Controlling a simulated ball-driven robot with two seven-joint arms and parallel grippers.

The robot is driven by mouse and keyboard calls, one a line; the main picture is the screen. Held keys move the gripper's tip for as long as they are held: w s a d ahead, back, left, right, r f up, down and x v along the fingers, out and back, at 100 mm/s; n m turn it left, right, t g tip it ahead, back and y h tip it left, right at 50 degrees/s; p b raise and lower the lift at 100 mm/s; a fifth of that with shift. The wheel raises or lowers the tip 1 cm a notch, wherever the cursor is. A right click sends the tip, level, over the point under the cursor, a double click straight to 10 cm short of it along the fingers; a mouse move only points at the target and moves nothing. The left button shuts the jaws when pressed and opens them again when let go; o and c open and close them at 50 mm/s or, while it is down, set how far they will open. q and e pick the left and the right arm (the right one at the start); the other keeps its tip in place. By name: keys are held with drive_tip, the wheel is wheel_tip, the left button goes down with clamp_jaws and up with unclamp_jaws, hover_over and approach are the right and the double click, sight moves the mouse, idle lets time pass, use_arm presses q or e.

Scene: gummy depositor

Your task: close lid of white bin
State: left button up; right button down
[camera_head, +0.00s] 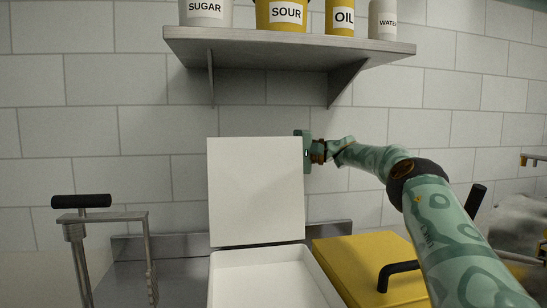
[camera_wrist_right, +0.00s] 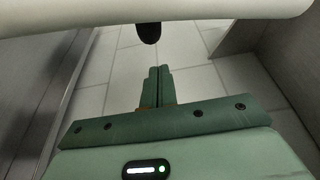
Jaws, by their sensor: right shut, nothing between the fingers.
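The white bin (camera_head: 265,256) stands at the lower centre of the head view. Its lid (camera_head: 256,190) is raised nearly upright at the back, with its flat face toward me. My right gripper (camera_head: 304,152) is at the lid's upper right edge and seems partly hidden behind it; I cannot tell if they touch. In the right wrist view my right gripper (camera_wrist_right: 157,72) has its fingers together with nothing between them. A pale rounded edge crosses the top of that view, with a black knob-like part below it. My left gripper is not in view.
A yellow bin with a closed lid (camera_head: 350,255) and black handle stands right of the white bin. A metal stand (camera_head: 105,216) with a black grip is at left. Above, a wall shelf (camera_head: 290,45) holds labelled containers. A tiled wall is behind.

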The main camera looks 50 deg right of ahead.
sight(285, 140)
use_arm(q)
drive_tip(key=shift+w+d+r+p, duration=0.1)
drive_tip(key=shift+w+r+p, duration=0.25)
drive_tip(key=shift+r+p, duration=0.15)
use_arm(e)
drive_tip(key=shift+s+a+r, duration=0.15)
drive_tip(key=shift+s+a, duration=0.4)
drive_tip(key=shift+s, duration=0.25)
drive_tip(key=shift+s+a+r, duration=0.1)
drive_tip(key=shift+s+a, duration=0.4)
drive_tip(key=shift+s, duration=0.3)
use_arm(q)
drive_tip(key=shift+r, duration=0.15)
